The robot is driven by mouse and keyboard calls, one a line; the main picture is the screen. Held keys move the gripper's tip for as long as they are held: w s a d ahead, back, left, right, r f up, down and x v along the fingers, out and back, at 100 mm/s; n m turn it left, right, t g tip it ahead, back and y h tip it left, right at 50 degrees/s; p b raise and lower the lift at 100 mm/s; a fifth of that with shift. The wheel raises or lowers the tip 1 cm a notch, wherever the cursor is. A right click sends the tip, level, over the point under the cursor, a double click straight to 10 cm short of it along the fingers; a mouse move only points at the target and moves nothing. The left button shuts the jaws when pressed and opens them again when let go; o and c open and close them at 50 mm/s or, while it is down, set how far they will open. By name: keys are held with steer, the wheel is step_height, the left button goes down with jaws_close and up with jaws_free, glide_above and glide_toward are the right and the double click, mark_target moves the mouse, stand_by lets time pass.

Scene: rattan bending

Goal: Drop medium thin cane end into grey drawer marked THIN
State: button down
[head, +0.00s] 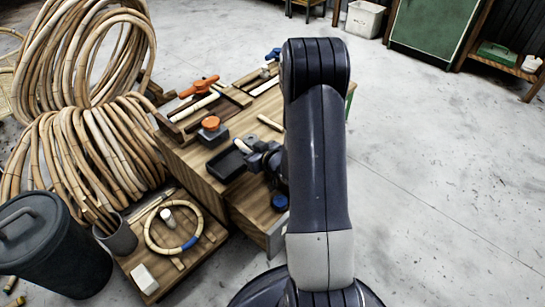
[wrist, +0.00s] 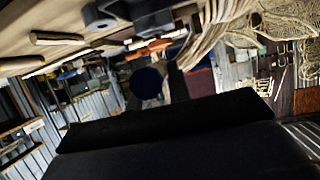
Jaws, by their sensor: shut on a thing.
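My gripper (head: 256,152) is dark and low over the right part of the wooden bench top, beside a black open tray (head: 226,165). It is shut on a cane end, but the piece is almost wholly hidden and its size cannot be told. My arm covers part of the bench. A grey panel (head: 274,238) shows low on the bench's near end; whether it is the drawer marked THIN cannot be told, and no label is readable. In the wrist view, dark gripper parts (wrist: 165,125) fill the lower half.
A short pale cane piece (head: 270,122) lies on the bench. An orange-topped block (head: 211,124) and orange clamp (head: 206,82) stand farther back. Blue round thing (head: 280,202) sits near the bench end. Cane coils (head: 85,150), a dark bin (head: 50,245) and a low table (head: 200,251) are left. Right floor is clear.

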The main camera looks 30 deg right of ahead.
steer(key=s+d+f+n+y+b, duration=0.2)
steer(key=d+f, duration=0.5)
steer(key=f, duration=0.4)
steer(key=shift+s+d+f+g+y+b, duration=0.3)
steer(key=shift+s+b, duration=0.2)
steer(key=shift+b, duration=0.25)
steer(key=c, duration=1.2)
jaws_free()
steer(key=shift+c, duration=0.2)
steer(key=shift+s+r, duration=0.1)
steer(key=p+v, duration=0.3)
steer(key=v, duration=0.7)
steer(key=shift+s+d+r, duration=0.15)
steer(key=shift+s+d, duration=0.05)
steer(key=shift+s, duration=0.05)
